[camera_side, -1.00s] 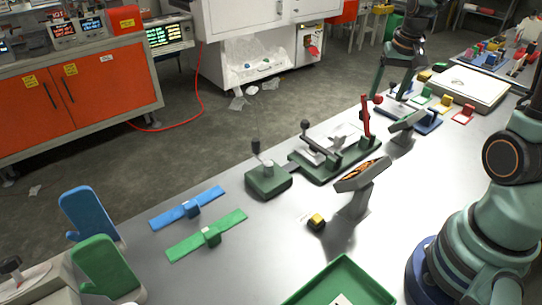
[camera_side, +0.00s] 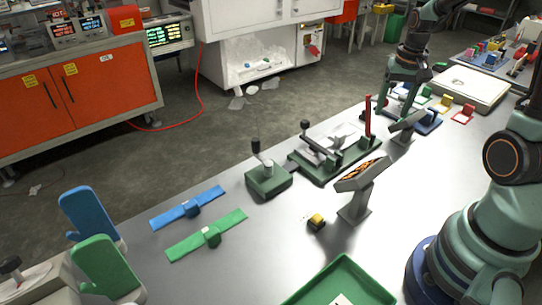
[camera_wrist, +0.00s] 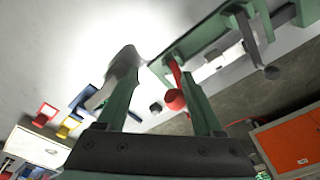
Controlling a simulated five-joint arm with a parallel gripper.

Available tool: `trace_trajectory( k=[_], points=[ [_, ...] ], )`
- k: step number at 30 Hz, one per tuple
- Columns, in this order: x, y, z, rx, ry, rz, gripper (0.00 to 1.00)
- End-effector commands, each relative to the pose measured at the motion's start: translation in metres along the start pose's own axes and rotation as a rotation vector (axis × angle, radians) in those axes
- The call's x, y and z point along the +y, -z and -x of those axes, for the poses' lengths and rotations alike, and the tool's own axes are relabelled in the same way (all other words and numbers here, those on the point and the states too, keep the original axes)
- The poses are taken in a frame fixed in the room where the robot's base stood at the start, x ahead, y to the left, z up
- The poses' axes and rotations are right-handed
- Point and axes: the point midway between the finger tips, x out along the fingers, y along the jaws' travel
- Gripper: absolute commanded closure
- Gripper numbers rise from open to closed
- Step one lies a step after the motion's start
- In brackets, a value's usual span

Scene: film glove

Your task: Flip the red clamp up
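The red clamp lever (camera_side: 368,117) stands near vertical at the right end of the green clamp base (camera_side: 350,164) in the side view. In the wrist view the red lever ends in a round red knob (camera_wrist: 175,100) that lies between my fingers, closer to the right one. My gripper (camera_side: 397,105) is open, with its fingers pointing down just right of the lever in the side view. It also shows in the wrist view (camera_wrist: 163,85), with both fingers apart and nothing held. Whether a finger touches the knob I cannot tell.
A grey stand with an orange-patterned top (camera_side: 362,174) is in front.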

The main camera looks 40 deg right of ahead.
Motion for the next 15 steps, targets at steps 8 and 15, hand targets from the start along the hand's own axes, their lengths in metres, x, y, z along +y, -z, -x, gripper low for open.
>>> trace_trajectory(
  k=[8,15],
  points=[
    [0.009,-0.007,0.005,0.006,-0.001,-0.002,0.36],
    [0.019,-0.017,0.010,0.007,-0.003,-0.002,0.36]
  ],
)
